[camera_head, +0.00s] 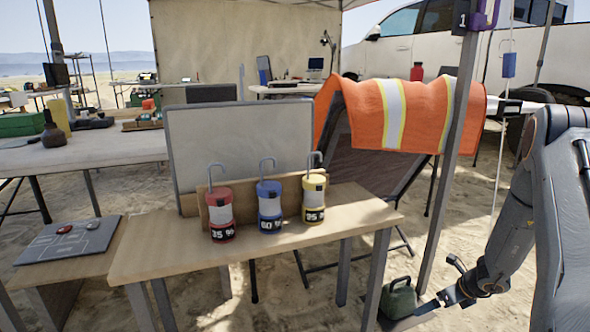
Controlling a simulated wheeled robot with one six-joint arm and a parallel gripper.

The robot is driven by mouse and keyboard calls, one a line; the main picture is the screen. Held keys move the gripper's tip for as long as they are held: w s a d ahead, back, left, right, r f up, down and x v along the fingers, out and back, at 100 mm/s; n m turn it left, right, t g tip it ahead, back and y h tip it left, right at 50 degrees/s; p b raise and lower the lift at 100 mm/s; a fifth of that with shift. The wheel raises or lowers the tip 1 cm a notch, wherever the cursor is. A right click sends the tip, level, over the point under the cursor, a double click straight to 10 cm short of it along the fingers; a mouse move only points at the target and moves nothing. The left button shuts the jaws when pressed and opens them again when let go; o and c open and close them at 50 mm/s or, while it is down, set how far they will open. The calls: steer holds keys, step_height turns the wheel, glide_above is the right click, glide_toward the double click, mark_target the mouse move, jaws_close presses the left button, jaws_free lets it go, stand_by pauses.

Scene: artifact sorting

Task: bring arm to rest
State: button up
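My arm comes in at the right edge and bends down to the lower right. My gripper (447,297) is low, right of the small table and close to a dark green rounded object with a handle (398,299). I cannot tell whether they touch. The gripper is small and dark here, and its finger gap is not clear.
A wooden table (150,262) holds red (222,214), blue (269,206) and yellow (313,199) canisters with hooks. A tent pole (447,165) stands left of my arm. An orange vest (405,112) hangs behind. A grey panel (68,240) lies at left.

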steer(key=s+a+r+n+g, duration=0.2)
steer(key=s+a+r+n, duration=0.3)
steer(key=a+r+n, duration=0.45)
steer(key=s+a+r+n+g, duration=0.1)
steer(key=s+a+r+n, duration=0.5)
steer(key=a+r+n, duration=0.4)
steer(key=s+a+r+n+h, duration=0.1)
steer(key=s+a+r+n, duration=0.2)
steer(key=s+n, duration=0.3)
steer(key=s+a+r+n+h, duration=0.1)
steer(key=s+a+r+n, duration=0.3)
steer(key=s+n, duration=0.2)
steer(key=s+a+r+n+g+y, duration=0.1)
steer(key=s+a+r+n, duration=0.25)
steer(key=s+a, duration=0.55)
steer(key=s+a+r+n+g+y, duration=0.1)
steer(key=s+a+r+n+g, duration=0.15)
steer(key=s+a+r, duration=0.6)
steer(key=w+d+r+m+h+p, duration=0.1)
steer(key=d+r+m+p, duration=0.2)
steer(key=d+r+p, duration=0.6)
steer(key=d+r+m+h+p, duration=0.1)
steer(key=d+r+p, duration=0.8)
steer(key=p, duration=1.8)
step_height(320, 180, up, 5)
steer(key=shift+w+r+m+t, duration=0.2)
steer(key=shift+w+m+t, duration=0.25)
steer(key=shift+m, duration=0.5)
